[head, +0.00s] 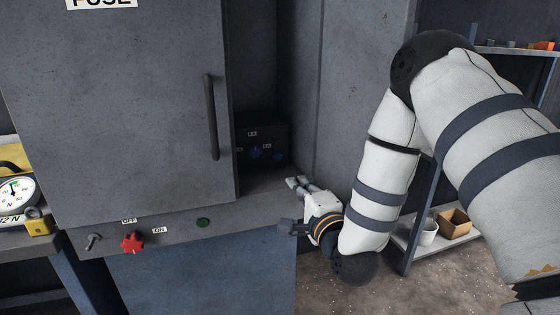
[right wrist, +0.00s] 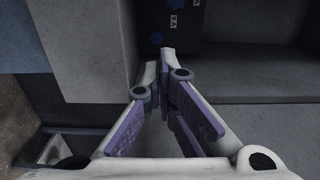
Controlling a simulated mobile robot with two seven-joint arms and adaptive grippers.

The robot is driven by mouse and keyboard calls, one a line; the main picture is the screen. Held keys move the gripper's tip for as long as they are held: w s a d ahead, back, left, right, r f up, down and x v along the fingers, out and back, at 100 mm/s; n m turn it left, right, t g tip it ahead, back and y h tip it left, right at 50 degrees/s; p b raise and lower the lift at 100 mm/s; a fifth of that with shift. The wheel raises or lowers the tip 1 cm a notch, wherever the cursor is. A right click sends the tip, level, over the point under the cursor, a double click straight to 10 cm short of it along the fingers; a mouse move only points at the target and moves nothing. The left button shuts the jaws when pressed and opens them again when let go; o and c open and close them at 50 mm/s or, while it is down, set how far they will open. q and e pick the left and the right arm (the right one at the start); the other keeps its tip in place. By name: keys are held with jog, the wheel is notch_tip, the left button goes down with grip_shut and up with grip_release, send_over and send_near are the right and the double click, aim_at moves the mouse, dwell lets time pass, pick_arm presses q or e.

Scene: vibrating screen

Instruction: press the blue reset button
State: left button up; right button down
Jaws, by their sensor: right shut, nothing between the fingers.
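A dark control box (head: 262,133) sits in the recess to the right of the grey fuse door. Two small blue parts are on its face, one at the middle (head: 255,152) and one further right (head: 278,154); I cannot tell which is the reset button. The right wrist view also shows a round blue part (right wrist: 157,38) just beyond my fingertips and another blue part (right wrist: 177,4) at the top edge. My right gripper (head: 292,183) is shut and empty at the ledge's right end, in front of and below the box. My left gripper is not in view.
The fuse door (head: 120,120) with its long handle (head: 211,118) stands left of the recess. The ledge below carries a toggle switch (head: 93,242), a red knob (head: 131,243) and a green button (head: 204,222). A gauge (head: 16,195) is at far left; shelves (head: 515,50) stand right.

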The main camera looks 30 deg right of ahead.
aim_at(276, 156)
jog(key=x, duration=1.3)
jog(key=shift+w+a+r, duration=0.1)
jog(key=shift+w, duration=0.05)
